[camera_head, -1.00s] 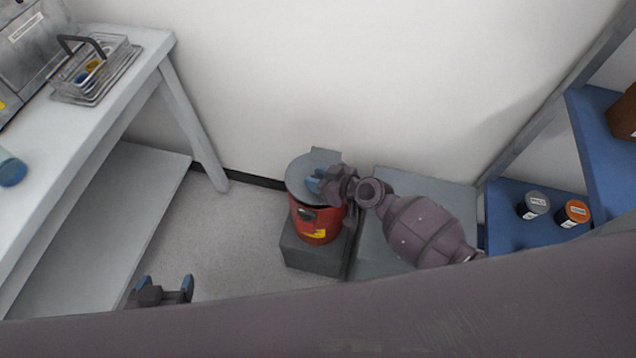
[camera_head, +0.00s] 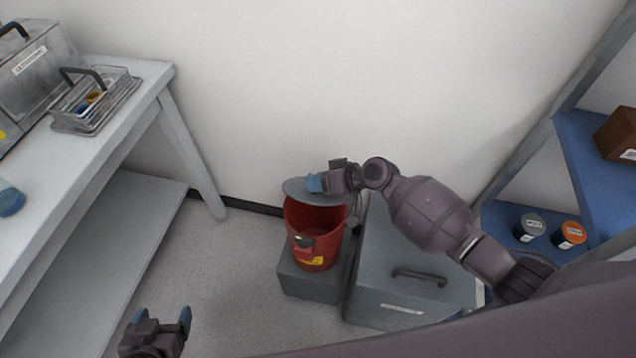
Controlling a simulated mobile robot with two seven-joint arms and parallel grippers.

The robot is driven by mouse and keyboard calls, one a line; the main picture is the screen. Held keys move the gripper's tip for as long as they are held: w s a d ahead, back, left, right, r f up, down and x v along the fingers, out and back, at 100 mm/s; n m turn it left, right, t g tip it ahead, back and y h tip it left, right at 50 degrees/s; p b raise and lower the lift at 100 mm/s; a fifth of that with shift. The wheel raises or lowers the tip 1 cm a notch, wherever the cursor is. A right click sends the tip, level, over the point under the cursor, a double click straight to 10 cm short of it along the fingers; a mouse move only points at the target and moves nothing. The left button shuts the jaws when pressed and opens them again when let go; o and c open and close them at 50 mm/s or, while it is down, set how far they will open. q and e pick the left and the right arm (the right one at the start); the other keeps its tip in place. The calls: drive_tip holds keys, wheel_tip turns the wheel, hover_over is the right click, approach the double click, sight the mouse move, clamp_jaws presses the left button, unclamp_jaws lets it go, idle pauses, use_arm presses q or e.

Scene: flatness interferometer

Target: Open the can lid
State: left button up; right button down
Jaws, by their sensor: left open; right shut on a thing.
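A red can (camera_head: 314,240) with a yellow label stands on a grey block on the floor near the back wall. Its grey lid (camera_head: 301,189) is tilted up above the rim, and part of the can's red inside shows. My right gripper (camera_head: 316,183) is shut on the lid at its upper right side and covers part of it. My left gripper (camera_head: 157,325) is open and empty, low in the picture, over the floor and apart from the can.
A grey box with a handle (camera_head: 395,307) stands right of the can. A white table (camera_head: 130,78) at left carries a wire basket (camera_head: 97,108). A blue shelf (camera_head: 500,222) at right holds a grey-topped jar (camera_head: 529,228) and an orange-topped jar (camera_head: 570,235). Floor left of the can is clear.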

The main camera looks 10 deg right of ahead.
drive_tip(key=c, duration=0.8)
unclamp_jaws()
drive_tip(key=shift+d+r, duration=0.1)
drive_tip(key=p+v, duration=0.1)
drive_tip(key=v, duration=0.9)
drive_tip(key=shift+s+d+r, duration=0.15)
drive_tip(key=shift+d+r, duration=0.05)
